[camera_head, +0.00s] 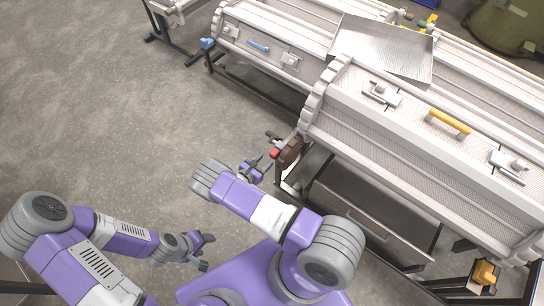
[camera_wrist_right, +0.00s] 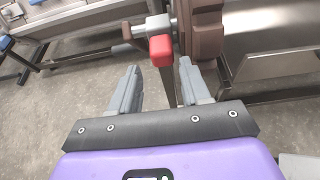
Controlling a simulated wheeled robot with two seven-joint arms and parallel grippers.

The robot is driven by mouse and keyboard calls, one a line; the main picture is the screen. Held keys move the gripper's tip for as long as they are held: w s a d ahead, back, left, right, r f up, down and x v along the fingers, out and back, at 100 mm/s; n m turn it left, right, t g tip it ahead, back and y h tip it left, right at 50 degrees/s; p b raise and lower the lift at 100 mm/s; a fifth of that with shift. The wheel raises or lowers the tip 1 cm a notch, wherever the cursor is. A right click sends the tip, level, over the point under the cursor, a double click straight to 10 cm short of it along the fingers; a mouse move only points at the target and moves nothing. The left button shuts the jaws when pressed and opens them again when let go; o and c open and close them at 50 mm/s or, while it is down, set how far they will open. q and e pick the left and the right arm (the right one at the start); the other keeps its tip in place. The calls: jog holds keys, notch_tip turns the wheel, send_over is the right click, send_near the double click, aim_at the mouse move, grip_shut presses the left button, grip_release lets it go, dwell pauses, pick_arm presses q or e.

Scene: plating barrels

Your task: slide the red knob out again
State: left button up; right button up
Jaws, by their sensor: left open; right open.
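The red knob (camera_head: 274,154) is a small block on a metal shaft beside a brown housing (camera_head: 289,151) at the near-left end of the front barrel (camera_head: 420,140). In the right wrist view the red knob (camera_wrist_right: 161,50) lies just ahead of the fingertips, roughly between their lines. My right gripper (camera_head: 262,166) is open and empty close to the knob; its open fingers also show in the wrist view (camera_wrist_right: 160,68). No contact with the knob is visible. My left gripper (camera_head: 206,251) is open and empty, low at left, away from the barrels.
A perforated metal tray (camera_head: 385,47) lies across the barrels. A second barrel with a blue handle (camera_head: 257,46) stands behind. The front barrel has a yellow handle (camera_head: 450,122). Dark stand legs and a metal pan (camera_head: 375,205) sit below it. The grey floor at left is clear.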

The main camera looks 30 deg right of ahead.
aim_at(272, 156)
jog(key=b+x, duration=0.1)
jog(key=x, duration=0.5)
jog(key=shift+s+d+f, duration=0.1)
jog(key=shift+c, duration=0.3)
grip_shut()
